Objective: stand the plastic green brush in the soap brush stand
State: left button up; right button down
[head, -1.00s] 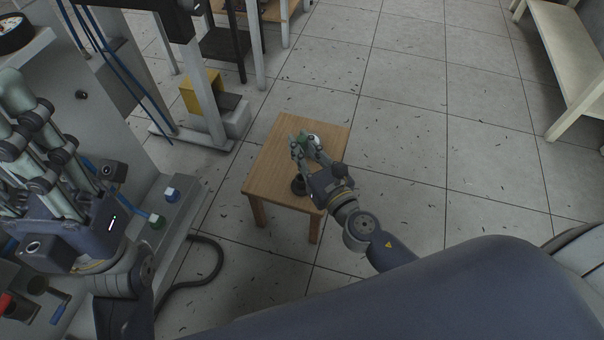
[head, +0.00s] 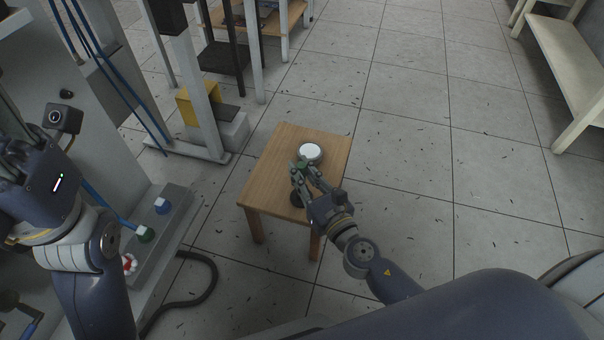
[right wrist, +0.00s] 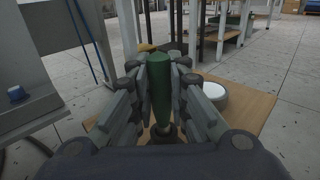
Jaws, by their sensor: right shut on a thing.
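The green brush (right wrist: 160,88) is upright between the fingers of my right gripper (right wrist: 160,75), which is shut on it. In the head view my right gripper (head: 301,170) is above the small wooden table, and only a little green of the brush (head: 303,164) shows. A dark round thing, seemingly the soap brush stand (head: 297,199), is on the table near the gripper, partly hidden by it. In the right wrist view it shows (right wrist: 164,134) below the brush; I cannot tell whether they touch. My left gripper's body (head: 42,172) is at the left; its fingers are not clear.
A round white-topped thing with a dark rim (head: 310,152) sits on the small wooden table (head: 275,165), beyond my right gripper. A grey machine (head: 85,130) with blue and green knobs stands at left. Floor right of the table is clear.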

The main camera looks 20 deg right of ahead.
jog(key=shift+f, duration=0.2)
jog(key=c, duration=1.5)
grip_release()
jog(key=shift+c, duration=0.2)
jog(key=shift+r, duration=0.1)
